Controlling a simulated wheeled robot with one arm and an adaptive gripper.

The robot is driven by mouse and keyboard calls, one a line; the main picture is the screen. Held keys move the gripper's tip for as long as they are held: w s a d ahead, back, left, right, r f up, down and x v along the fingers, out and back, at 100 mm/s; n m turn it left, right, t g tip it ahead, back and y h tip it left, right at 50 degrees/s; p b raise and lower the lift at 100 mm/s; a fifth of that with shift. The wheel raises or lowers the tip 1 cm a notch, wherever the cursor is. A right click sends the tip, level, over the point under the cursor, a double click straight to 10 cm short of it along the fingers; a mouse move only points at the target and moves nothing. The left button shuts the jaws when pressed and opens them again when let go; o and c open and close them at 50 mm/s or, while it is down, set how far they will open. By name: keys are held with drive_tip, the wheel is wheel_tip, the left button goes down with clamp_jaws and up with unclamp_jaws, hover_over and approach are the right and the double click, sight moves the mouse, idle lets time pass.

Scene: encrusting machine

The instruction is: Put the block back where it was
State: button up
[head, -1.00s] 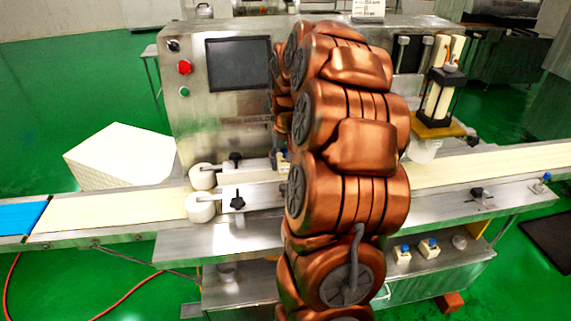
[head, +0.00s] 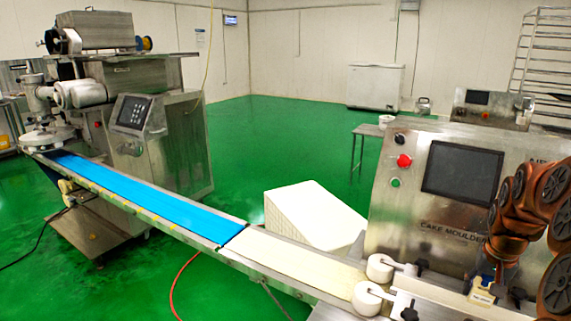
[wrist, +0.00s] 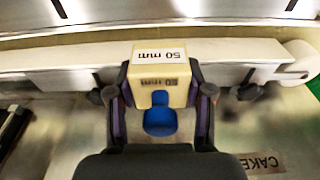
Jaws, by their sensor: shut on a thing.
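The block (wrist: 161,75) is cream coloured, with "50 mm" labels on two faces and a blue knob (wrist: 160,118) on the side towards the wrist camera. My gripper (wrist: 160,92) is shut on it, with one dark finger on each side. In the wrist view the block overlaps a pale metal rail (wrist: 60,86); I cannot tell whether it touches it. In the head view the block (head: 481,298) shows small at the lower right, in front of the cake moulder, with my copper arm beside it. The gripper's fingers are hard to make out there.
The cake moulder (head: 410,190) with its dark screen stands behind the block. White rollers (head: 368,297) sit left of the block, at the end of a cream belt (head: 300,262). Black knobs (wrist: 247,92) flank the gripper along the rail. A blue belt (head: 150,195) runs to another machine.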

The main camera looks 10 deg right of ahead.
wheel_tip(320, 180, up, 7)
drive_tip(key=shift+w+f, duration=0.1)
drive_tip(key=w+a+f+n+p, duration=0.2)
drive_tip(key=w+a+f, duration=0.1)
drive_tip(key=a, duration=0.7)
drive_tip(key=w+a+f+n+p, duration=0.2)
drive_tip(key=w+a+f, duration=0.2)
drive_tip(key=a, duration=0.7)
drive_tip(key=w+a+f+n+y+p, duration=0.1)
drive_tip(key=w+a+f+n+p, duration=0.1)
drive_tip(key=w+a, duration=0.4)
drive_tip(key=shift+w+a+f+n+t, duration=0.1)
drive_tip(key=shift+a+f+n, duration=0.15)
drive_tip(key=shift+a, duration=0.55)
drive_tip(key=shift+a+f+n+t, duration=0.15)
drive_tip(key=shift+a+f, duration=0.1)
drive_tip(key=shift+a, duration=0.6)
drive_tip(key=shift+w+a+f+n+t, duration=0.1)
drive_tip(key=shift+a+f+n, duration=0.15)
drive_tip(key=shift+a, duration=0.55)
drive_tip(key=shift+a+f, duration=0.15)
drive_tip(key=shift+a, duration=0.25)
